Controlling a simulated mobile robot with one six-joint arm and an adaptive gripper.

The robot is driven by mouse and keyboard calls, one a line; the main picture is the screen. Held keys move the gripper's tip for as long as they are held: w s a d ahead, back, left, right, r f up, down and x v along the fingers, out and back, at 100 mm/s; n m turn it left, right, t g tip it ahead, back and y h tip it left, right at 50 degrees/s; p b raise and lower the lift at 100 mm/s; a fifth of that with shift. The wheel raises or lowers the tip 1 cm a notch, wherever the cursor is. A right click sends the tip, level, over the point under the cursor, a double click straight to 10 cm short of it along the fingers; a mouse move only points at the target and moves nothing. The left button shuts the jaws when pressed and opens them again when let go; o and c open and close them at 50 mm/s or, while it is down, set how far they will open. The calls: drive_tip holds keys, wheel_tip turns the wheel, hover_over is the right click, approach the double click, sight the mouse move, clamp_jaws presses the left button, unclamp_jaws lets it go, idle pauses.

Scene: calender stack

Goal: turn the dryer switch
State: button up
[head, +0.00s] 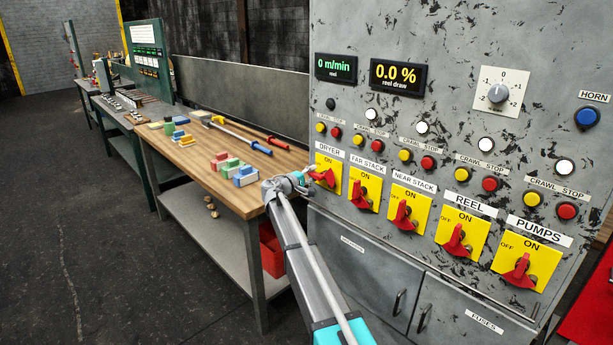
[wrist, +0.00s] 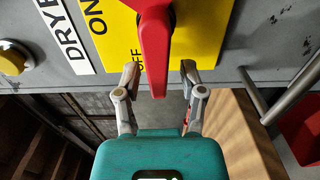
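The dryer switch is a red lever handle (head: 325,178) on a yellow plate (head: 330,163) under the DRYER label (head: 329,147), leftmost in the switch row on the grey panel. In the wrist view the red handle (wrist: 155,50) points down toward my gripper, over the OFF side of the yellow plate (wrist: 205,30); ON is printed to its upper left. My gripper (head: 306,178) is at the left of this switch. In the wrist view my gripper (wrist: 160,75) is open, one finger on each side of the handle's end, with gaps showing on both sides.
Right of it stand similar red switches: FAR STACK (head: 362,195), NEAR STACK (head: 404,216), REEL (head: 457,241) and PUMPS (head: 520,270). Crawl and stop buttons sit above them. A wooden workbench (head: 170,150) with coloured blocks and tools is on the left. Open floor (head: 70,220) lies farther left.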

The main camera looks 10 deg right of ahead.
drive_tip(key=shift+a, duration=0.1)
drive_tip(key=v, duration=1.1)
drive_tip(key=shift+s+a, duration=0.25)
drive_tip(key=shift+a, duration=0.05)
idle(0.3)
drive_tip(key=s+d+f+m+g+y+p, duration=0.2)
drive_tip(key=s+d+f+g+y, duration=0.15)
drive_tip(key=s+d, duration=0.45)
drive_tip(key=s+d+f+m+g+y+p, duration=0.25)
drive_tip(key=s+d+f+g, duration=0.2)
drive_tip(key=s, duration=0.75)
drive_tip(key=s+a+f+m+g+y+p, duration=0.1)
drive_tip(key=s+y, duration=0.3)
drive_tip(key=s, duration=0.6)
drive_tip(key=s+a+f+m+g+y+p, duration=0.1)
drive_tip(key=s+y, duration=0.3)
drive_tip(key=s, duration=0.7)
drive_tip(key=shift+s+f+m+g+y+p, duration=0.3)
drive_tip(key=shift+f+m, duration=0.15)
drive_tip(key=shift+f, duration=0.3)
